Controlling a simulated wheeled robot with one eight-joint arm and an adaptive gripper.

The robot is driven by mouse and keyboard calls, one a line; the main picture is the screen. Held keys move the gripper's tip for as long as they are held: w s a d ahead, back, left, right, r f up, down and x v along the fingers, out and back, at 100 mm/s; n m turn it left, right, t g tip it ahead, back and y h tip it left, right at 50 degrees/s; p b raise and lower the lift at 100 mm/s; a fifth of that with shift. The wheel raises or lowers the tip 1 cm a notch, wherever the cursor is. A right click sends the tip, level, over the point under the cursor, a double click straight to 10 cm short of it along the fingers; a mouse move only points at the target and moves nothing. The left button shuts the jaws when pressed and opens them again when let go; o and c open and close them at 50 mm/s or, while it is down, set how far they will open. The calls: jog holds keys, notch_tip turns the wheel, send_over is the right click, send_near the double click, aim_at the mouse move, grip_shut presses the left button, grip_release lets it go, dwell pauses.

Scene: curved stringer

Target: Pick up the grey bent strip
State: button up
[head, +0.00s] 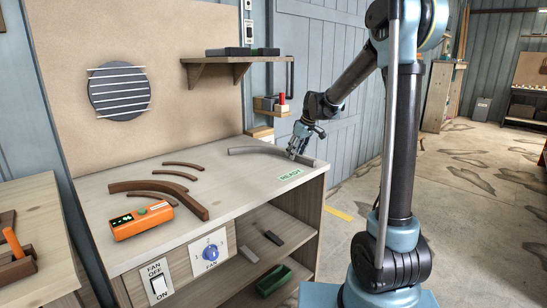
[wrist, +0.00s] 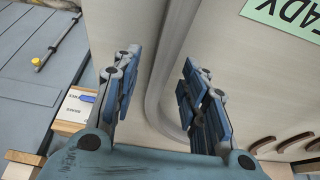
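The grey bent strip (head: 255,149) lies on the right back part of the pale workbench top (head: 235,180), behind the green READY label (head: 290,174). My gripper (head: 297,151) is above the strip, right of its middle, pointing down. In the wrist view the strip (wrist: 172,52) runs between the two blue fingers of my gripper (wrist: 159,68), with a gap visible on each side. The fingers are apart and hold nothing. How high the fingertips are above the bench is hard to tell.
Several brown curved strips (head: 163,186) lie on the left of the bench, beside an orange device (head: 142,221). A small wall rack (head: 268,104) stands behind the strip, under a wall shelf (head: 217,60). The bench's right edge is close to my gripper.

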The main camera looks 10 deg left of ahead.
jog(key=shift+w+a+f, duration=0.1)
jog(key=shift+a+f, duration=0.1)
jog(key=shift+f, duration=0.3)
jog(key=shift+f, duration=0.1)
jog(key=shift+c, duration=0.6)
grip_shut()
